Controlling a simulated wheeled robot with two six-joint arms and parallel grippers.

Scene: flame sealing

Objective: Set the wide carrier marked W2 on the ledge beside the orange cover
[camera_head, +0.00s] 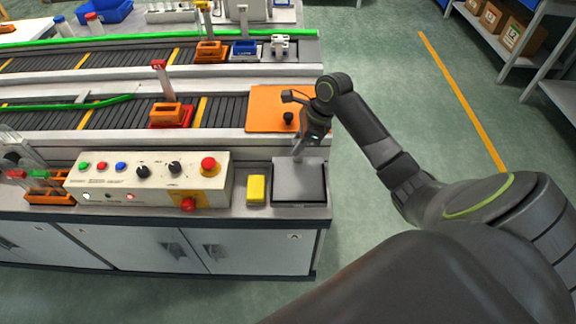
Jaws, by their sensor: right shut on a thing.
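The orange cover (264,96) lies flat at the right end of the near conveyor, with a black knob (288,118) on it. My right gripper (304,150) is just right of and in front of the knob, above the back of a grey square pad (300,185). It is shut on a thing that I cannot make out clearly. A red and orange carrier (170,114) stands on the near conveyor. An orange carrier (210,50), a blue one (244,48) and a white one (281,45) stand on the far conveyor. No W2 mark is readable. My left gripper is not in view.
A control box (148,178) with coloured buttons and a yellow block (256,189) stand along the front ledge, left of the pad. An orange carrier (50,194) sits at the far left. Green tubing (90,103) runs over the near conveyor. Open floor lies to the right.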

